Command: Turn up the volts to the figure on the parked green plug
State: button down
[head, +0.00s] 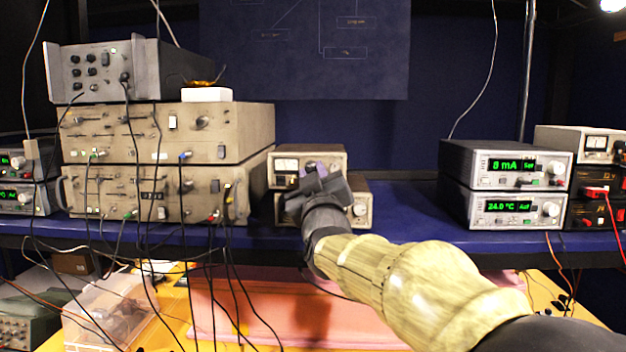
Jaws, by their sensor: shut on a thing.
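My gripper (316,168) is at the front of the upper small beige meter unit (318,151) in the middle of the shelf. It is shut on a control there, which its dark fingers hide. The unit's dial window (287,165) shows left of the fingers, too small to read. A green plug (130,215) shows low on the stacked beige units at left, and another green plug (95,153) sits higher. No figure beside either is legible.
Many dark cables hang before the tall beige stack (165,135) at left. Two green-display units, reading 8 mA (505,166) and 24.0 °C (502,208), stand at right. Blue shelf is bare between them and the middle units. A clear box (110,310) is below.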

jog(key=c, duration=1.5)
grip_release()
jog(key=b+v, duration=0.8)
jog(key=v, duration=0.9)
jog(key=shift+s, duration=0.25)
jog(key=shift+f, duration=0.1)
